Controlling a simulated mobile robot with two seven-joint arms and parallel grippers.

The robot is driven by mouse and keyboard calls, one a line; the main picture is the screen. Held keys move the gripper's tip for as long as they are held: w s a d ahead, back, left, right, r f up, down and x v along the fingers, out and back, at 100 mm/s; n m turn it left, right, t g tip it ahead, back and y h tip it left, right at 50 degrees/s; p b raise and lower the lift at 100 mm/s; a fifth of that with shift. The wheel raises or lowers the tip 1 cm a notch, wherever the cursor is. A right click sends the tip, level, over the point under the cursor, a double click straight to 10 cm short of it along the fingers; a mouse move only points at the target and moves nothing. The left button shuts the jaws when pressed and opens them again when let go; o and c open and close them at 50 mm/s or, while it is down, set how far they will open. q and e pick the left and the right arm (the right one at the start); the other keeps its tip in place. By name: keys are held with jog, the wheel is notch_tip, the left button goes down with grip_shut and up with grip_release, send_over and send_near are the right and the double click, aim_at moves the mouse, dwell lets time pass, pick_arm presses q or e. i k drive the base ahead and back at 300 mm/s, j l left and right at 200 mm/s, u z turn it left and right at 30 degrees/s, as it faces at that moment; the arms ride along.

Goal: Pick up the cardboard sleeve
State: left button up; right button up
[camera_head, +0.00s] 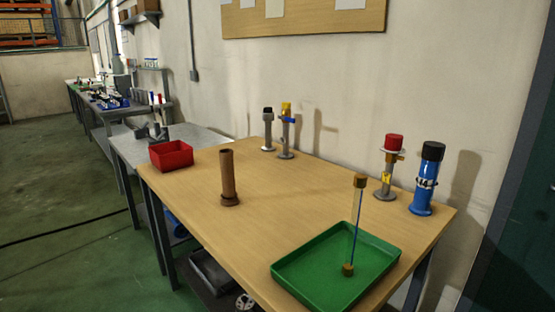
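A brown upright tube (228,172), which looks like the cardboard sleeve, stands on the wooden table (285,205). It has a wider, darker ring at its foot. It stands near the table's left front edge, to the right of a red bin. Nothing touches its sides. Neither of my grippers shows in the head view.
The red bin (171,155) sits at the table's left end. A green tray (290,268) at the right front holds a thin upright rod with brown ends (357,225). Several stands and a blue cylinder (424,190) line the wall side. The table's middle is clear.

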aim_at(230, 199)
jog(key=i+j, duration=0.1)
jog(key=j, duration=0.35)
jog(key=i+j, duration=0.1)
jog(key=j, duration=0.35)
jog(key=i+j, duration=0.1)
jog(key=j, duration=0.35)
